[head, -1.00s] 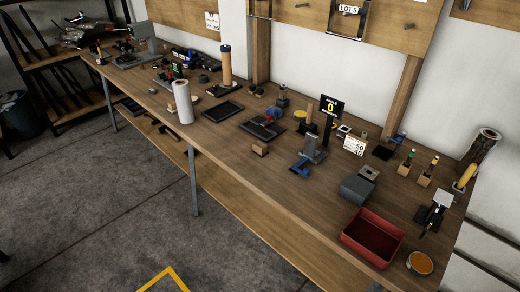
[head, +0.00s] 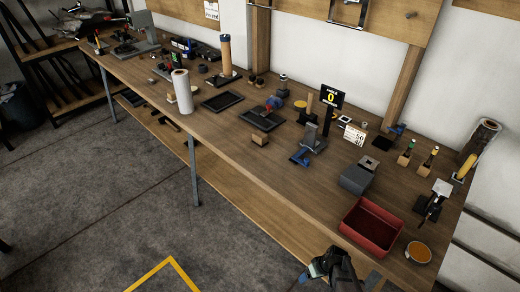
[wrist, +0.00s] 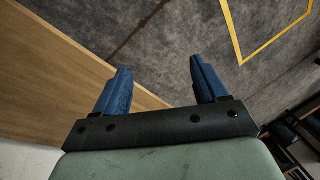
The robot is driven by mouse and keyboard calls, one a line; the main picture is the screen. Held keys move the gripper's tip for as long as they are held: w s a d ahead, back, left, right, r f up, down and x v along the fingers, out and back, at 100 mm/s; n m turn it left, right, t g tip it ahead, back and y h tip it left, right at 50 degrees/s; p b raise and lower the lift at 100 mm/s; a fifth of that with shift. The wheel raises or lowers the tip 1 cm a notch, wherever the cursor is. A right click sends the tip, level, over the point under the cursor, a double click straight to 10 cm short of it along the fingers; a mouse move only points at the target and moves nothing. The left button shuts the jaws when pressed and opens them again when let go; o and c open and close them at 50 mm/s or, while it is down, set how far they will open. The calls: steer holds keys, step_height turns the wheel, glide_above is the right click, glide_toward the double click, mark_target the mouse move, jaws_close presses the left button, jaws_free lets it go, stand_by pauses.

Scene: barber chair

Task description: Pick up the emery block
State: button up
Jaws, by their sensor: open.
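No block is clearly marked as the emery block. A small tan block (head: 260,139) lies alone near the bench's front edge, left of the blue-based stand. A small grey block (head: 369,163) with a dark spot sits on top of a grey box (head: 356,180); I cannot tell which is the emery block. My gripper (head: 318,270) is at the bottom of the head view, off the bench's front edge and well apart from both blocks. In the wrist view its two blue fingers (wrist: 160,72) are spread and empty, over the floor and the bench edge.
A red bin (head: 371,228) stands near the front right edge, close to my gripper, with a round orange-topped tin (head: 418,252) beside it. A black display post (head: 329,112), black trays (head: 262,119) and a white roll (head: 182,92) stand farther left.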

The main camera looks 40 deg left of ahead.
steer(key=s+a+r+n+y, duration=0.1)
steer(key=s+a+r+n, duration=0.2)
steer(key=a, duration=1)
steer(key=s+a+r+n+y, duration=0.1)
steer(key=a+r+n+y, duration=0.2)
steer(key=a, duration=1.1)
steer(key=s+a+r+n, duration=0.2)
steer(key=s+a+r, duration=0.35)
steer(key=a, duration=0.25)
steer(key=s+a+r+n+g+y, duration=0.1)
steer(key=s+a+r+n, duration=0.1)
steer(key=s+a+r, duration=0.5)
steer(key=s+a+r+n, duration=0.15)
steer(key=a+r, duration=0.35)
steer(key=a, duration=0.5)
steer(key=w+a+r+h, duration=0.1)
steer(key=w+a+r, duration=0.35)
steer(key=r, duration=0.35)
step_height(320, 180, up, 22)
steer(key=m+t+h, duration=0.3)
steer(key=m+h, duration=0.3)
steer(key=h, duration=0.1)
glide_above(260, 134)
step_height(260, 134, down, 8)
steer(key=shift+a+f, duration=0.1)
steer(key=shift+a, duration=0.05)
steer(key=shift+s+d+f, duration=0.1)
steer(key=shift+f, duration=1.2)
steer(key=shift+d+f, duration=0.1)
steer(key=shift+f, duration=1.15)
